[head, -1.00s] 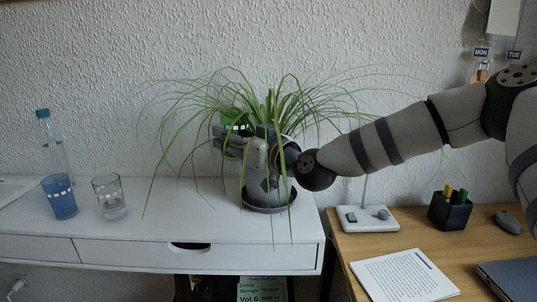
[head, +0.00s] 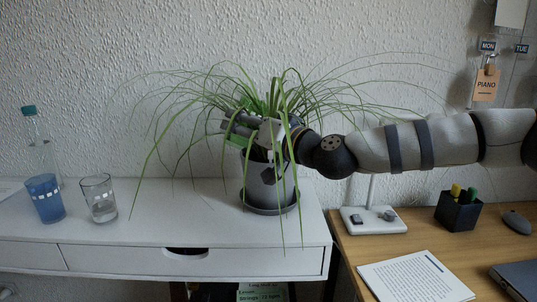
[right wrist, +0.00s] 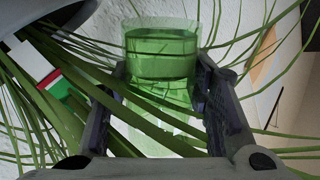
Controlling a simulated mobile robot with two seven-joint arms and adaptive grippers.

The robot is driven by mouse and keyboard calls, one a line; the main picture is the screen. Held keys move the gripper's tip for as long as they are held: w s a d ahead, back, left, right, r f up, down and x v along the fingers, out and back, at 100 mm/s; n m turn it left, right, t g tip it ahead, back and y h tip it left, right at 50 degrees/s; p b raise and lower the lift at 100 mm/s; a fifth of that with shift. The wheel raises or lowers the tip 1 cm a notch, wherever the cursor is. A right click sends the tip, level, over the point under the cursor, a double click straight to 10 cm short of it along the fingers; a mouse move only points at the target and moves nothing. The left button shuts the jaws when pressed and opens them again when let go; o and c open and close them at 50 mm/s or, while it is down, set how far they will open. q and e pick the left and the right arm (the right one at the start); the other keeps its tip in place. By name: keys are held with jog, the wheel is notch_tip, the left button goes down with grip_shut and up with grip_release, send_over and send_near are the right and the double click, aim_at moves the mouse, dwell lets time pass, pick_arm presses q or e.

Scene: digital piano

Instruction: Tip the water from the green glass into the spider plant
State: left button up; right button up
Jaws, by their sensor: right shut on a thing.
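The spider plant (head: 275,105) stands in a grey pot (head: 266,188) on a dark saucer on the white desk, long leaves arching out. My right gripper (head: 236,130) is among the leaves at the left of the pot's top. It is shut on the green glass (right wrist: 160,55), which sits between both fingers in the right wrist view. In the head view only a green patch of the glass (head: 238,142) shows behind the fingers and leaves. Its exact tilt and whether water is flowing are hard to tell. My left gripper is not in view.
A blue glass (head: 45,198), a clear glass (head: 99,198) and a bottle (head: 40,150) stand on the desk's left. A pen holder (head: 458,210), a lamp base (head: 373,220) and papers (head: 415,277) are on the wooden table. The white desk's middle is clear.

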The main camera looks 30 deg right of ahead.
jog(key=shift+w+d+f+m, duration=0.2)
jog(key=shift+f+m, duration=0.1)
jog(key=shift+f, duration=0.35)
jog(key=shift+d+r, duration=0.15)
jog(key=shift+r, duration=0.2)
jog(key=shift+f+m+b, duration=0.6)
jog(key=shift+m, duration=0.1)
jog(key=shift+s+r+m, duration=0.1)
jog(key=shift+r+m, duration=0.25)
jog(key=shift+m, duration=0.05)
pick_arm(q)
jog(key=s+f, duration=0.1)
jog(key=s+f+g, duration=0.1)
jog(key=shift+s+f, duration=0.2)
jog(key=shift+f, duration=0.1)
pick_arm(e)
jog(key=shift+f, duration=0.15)
pick_arm(q)
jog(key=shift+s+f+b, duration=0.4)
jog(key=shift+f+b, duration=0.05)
jog(key=shift+b, duration=0.2)
pick_arm(e)
jog(key=shift+f+m, duration=0.2)
jog(key=shift+m, duration=0.6)
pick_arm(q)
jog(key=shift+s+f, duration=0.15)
pick_arm(e)
jog(key=shift+r+m, duration=0.5)
jog(key=shift+m, duration=0.4)
